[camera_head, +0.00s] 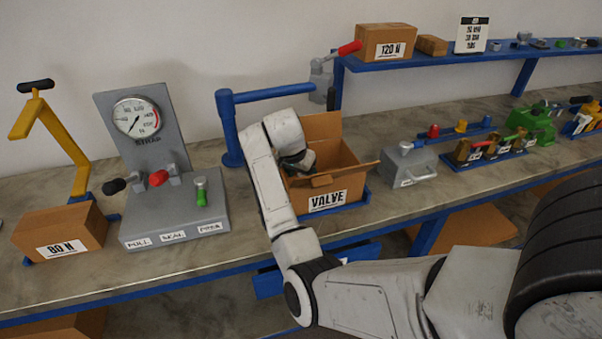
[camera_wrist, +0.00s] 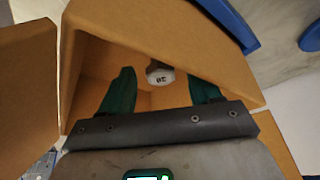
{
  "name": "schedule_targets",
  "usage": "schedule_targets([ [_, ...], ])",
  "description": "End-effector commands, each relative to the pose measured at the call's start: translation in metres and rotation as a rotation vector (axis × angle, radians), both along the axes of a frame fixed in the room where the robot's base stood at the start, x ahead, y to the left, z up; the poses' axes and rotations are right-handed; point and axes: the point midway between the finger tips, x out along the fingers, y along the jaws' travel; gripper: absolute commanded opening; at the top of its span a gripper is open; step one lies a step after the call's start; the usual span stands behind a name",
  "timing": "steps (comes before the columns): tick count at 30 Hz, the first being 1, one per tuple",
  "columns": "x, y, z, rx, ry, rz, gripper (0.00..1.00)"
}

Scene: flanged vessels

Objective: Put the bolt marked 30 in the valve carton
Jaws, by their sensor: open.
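The valve carton (camera_head: 330,192) is an open brown box labelled VALVE on the bench, its flaps spread. In the wrist view I look down into the carton (camera_wrist: 190,40). A pale round bolt head (camera_wrist: 160,73) with a small dark two-digit mark, too small to read for sure, shows inside it. My gripper (camera_head: 303,165) reaches into the top of the carton. In the wrist view its green fingers (camera_wrist: 160,84) stand wide apart, with the bolt head between and beyond their tips and a visible gap on both sides. The bolt's shank is hidden.
A grey gauge stand (camera_head: 165,170) and an 80 N box (camera_head: 60,232) are to the left. A blue post with a bar (camera_head: 230,125) stands behind the carton. A grey weight-like block (camera_head: 408,165) and a brass valve rack (camera_head: 485,150) are to the right.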

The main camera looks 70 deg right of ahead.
Motion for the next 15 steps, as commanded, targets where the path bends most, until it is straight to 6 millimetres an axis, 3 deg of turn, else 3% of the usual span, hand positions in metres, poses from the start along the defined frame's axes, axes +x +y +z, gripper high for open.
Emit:
schedule_targets([
  [5,0.001,0.005,0.014,-0.003,-0.002,0.000,0.62],
  [15,0.004,0.029,0.073,-0.003,-0.005,0.001,0.62],
])
